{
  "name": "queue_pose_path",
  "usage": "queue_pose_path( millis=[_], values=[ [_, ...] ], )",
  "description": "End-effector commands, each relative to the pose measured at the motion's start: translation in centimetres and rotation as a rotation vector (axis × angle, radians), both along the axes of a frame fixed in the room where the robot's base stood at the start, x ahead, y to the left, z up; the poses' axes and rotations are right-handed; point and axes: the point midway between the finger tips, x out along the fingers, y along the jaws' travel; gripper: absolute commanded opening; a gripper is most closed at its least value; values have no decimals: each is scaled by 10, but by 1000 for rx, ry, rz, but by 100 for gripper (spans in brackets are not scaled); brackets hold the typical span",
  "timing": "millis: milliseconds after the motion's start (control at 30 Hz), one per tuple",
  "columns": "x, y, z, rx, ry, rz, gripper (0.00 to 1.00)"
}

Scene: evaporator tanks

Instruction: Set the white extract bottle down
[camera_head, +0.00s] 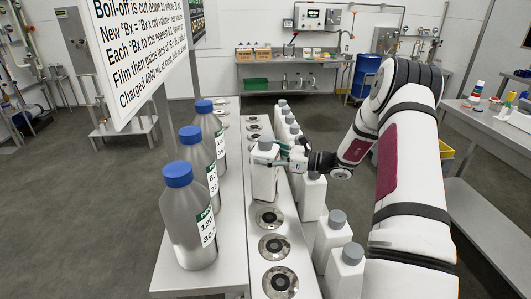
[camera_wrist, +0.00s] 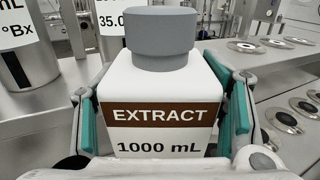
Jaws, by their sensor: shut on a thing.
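The white extract bottle (camera_head: 264,178) has a grey cap and stands upright in my gripper (camera_head: 283,160), over the row of round dark plates on the bench. In the wrist view the bottle (camera_wrist: 160,95) fills the middle, with a brown band reading EXTRACT and 1000 mL below it. My gripper (camera_wrist: 165,125) is shut on it, with a green-padded finger on each side. The bottle hides the plate behind or beneath it, and I cannot tell whether its base touches the bench.
Several grey tanks with blue caps (camera_head: 188,215) stand close on the left. Several white bottles with grey caps (camera_head: 333,238) line the right side. Bare round plates (camera_head: 274,246) lie in front of the held bottle. A text board (camera_head: 135,55) hangs at upper left.

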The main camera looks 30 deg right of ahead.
Motion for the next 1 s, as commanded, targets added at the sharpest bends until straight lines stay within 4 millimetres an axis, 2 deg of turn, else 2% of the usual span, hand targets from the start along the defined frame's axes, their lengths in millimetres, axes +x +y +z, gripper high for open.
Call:
queue_pose_path(
  millis=[67,100,167,567,767,1000],
  values=[
    [1,0,0,2,-5,0,4],
    [0,0,-3,1,1,0,69],
    [0,0,-2,1,1,0,83],
    [0,0,1,-1,1,0,85],
    [-17,-19,0,-1,1,-5,85],
    [-53,-54,-1,-1,1,-4,85]
  ],
)
